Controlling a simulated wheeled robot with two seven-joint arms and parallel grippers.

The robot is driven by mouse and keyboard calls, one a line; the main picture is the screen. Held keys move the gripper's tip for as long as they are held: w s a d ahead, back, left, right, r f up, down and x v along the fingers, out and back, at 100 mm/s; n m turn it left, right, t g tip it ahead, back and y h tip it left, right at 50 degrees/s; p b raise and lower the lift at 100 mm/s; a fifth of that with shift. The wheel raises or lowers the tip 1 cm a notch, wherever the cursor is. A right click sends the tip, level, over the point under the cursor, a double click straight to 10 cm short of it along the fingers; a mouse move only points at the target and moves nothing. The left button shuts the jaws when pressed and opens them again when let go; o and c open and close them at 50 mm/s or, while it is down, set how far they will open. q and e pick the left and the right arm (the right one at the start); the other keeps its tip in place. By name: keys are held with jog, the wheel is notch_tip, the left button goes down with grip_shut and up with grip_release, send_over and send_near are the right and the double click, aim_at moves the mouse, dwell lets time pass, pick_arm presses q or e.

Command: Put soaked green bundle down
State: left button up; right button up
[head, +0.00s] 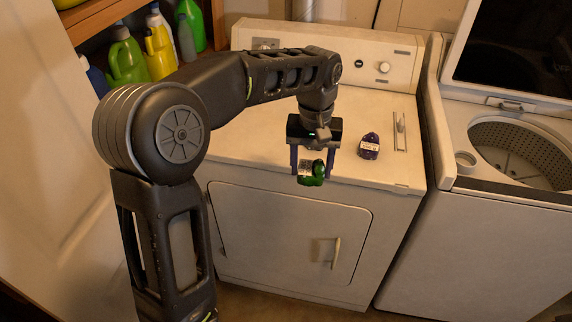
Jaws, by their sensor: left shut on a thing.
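A green bundle (312,179) with a pale printed label is between the fingers of my left gripper (312,171). The gripper points down and is shut on it, near the front edge of the white dryer's top (240,125). I cannot tell from this one view whether the bundle touches the dryer top or hangs above it. A purple bundle (369,147) with a white label sits on the dryer top, right of my left gripper and apart from it. My right gripper is out of view.
An open top-loading washer (480,220) with a perforated drum stands on the right. A wooden shelf at upper left holds several bottles, including a green jug (126,60) and a yellow one (160,52). The dryer top left of my gripper is clear.

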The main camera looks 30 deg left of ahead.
pick_arm(q)
jog(key=w+d+f+m, duration=0.3)
jog(key=d+f+m, duration=0.2)
jog(key=d+f, duration=0.2)
jog(key=shift+f, duration=0.7)
jog(key=shift+d+r, duration=0.1)
